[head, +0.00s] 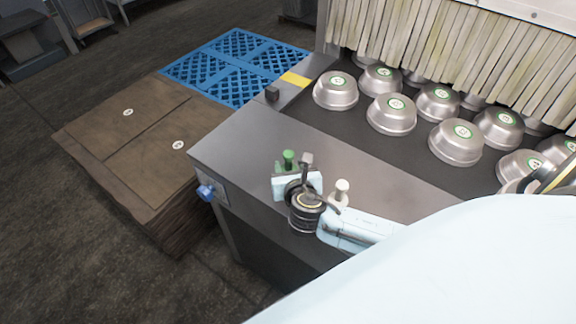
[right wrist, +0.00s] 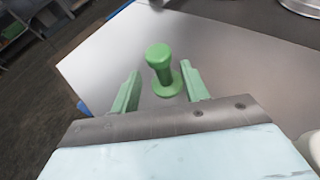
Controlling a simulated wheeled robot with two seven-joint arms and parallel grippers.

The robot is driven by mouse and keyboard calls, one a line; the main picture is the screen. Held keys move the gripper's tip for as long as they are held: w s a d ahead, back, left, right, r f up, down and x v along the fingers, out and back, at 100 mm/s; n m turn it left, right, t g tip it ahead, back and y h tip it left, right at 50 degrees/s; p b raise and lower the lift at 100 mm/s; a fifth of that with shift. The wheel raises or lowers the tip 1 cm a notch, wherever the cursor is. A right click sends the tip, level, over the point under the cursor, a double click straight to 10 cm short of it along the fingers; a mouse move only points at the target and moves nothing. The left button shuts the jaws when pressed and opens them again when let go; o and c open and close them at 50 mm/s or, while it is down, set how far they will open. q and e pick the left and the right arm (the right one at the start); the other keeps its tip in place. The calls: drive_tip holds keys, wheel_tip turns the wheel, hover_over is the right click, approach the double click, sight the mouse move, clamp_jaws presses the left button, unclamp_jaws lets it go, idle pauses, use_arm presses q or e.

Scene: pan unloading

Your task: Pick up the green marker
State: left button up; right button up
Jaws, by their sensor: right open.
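The green marker (head: 288,157) is a small peg with a round knob top and a wider round base. It stands upright on the grey metal tabletop (head: 240,150). In the right wrist view the green marker (right wrist: 160,66) stands between and slightly beyond the two green fingers of my right gripper (right wrist: 162,84). The fingers are apart, with visible gaps to the marker. In the head view my right gripper (head: 288,169) is at the marker, its wrist partly hiding the fingers. My left gripper is not in view.
A white peg (head: 342,188) stands right of my right wrist. Several metal pans (head: 392,114) with green-marked tops sit on the dark surface behind, before a strip curtain (head: 450,50). A blue pallet (head: 230,65) and brown stack (head: 140,140) lie left.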

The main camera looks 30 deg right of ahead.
sight(289, 163)
drive_tip(key=shift+x, duration=1.05)
drive_tip(key=x, duration=0.3)
drive_tip(key=shift+d+f, duration=0.15)
drive_tip(key=shift+f, duration=0.1)
drive_tip(key=shift+w+d, duration=0.1)
drive_tip(key=shift+w, duration=0.1)
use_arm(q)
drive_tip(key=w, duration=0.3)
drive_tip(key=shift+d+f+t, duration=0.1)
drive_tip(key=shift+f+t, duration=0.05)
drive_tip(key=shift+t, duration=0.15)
use_arm(e)
clamp_jaws()
